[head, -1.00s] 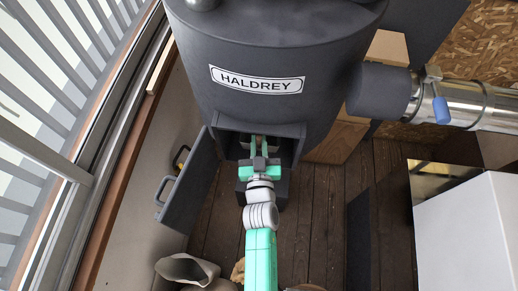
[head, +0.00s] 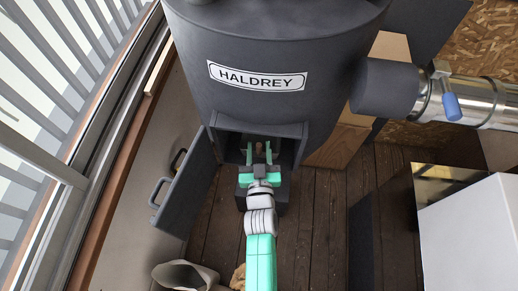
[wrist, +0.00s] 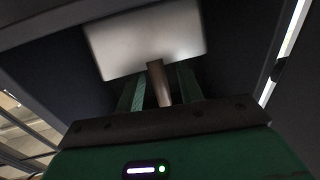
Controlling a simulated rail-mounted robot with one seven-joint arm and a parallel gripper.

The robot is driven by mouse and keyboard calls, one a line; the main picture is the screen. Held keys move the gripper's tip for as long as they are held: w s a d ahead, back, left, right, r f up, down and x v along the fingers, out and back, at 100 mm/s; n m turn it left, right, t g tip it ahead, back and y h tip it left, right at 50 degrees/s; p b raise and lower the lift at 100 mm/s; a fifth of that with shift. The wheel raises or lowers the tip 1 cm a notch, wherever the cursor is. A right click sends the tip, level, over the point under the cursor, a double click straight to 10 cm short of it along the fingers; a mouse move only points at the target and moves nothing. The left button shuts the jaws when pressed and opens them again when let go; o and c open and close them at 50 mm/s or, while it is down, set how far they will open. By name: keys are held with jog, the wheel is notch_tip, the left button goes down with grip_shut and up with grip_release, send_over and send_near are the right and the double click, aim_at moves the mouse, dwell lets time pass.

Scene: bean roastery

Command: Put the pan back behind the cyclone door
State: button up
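The dark grey cyclone (head: 270,110), labelled HALDREY, has a square opening (head: 296,135) low on its front. Its door (head: 190,190) is swung open to the left, with a handle (head: 159,192) on it. The pan (wrist: 150,40) is a pale metal rectangle inside the dark opening in the wrist view. Its brown handle (wrist: 159,82) points toward me; the handle end also shows in the head view (head: 259,147). My gripper (head: 259,152) is at the opening, open, with one finger on each side of the handle and gaps between. The head view hides most of the pan.
A dark block (head: 270,195) stands below the opening, under my arm. A metal pipe with a blue lever (head: 451,106) runs off to the right. A white box (head: 470,230) is at lower right, and a sack (head: 185,275) at the bottom. Wooden floor shows between them.

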jog(key=shift+r+p, duration=0.3)
jog(key=s+p, duration=0.2)
jog(key=s, duration=1)
jog(key=shift+d+f, duration=0.15)
jog(key=shift+d, duration=0.05)
jog(key=shift+d, duration=0.1)
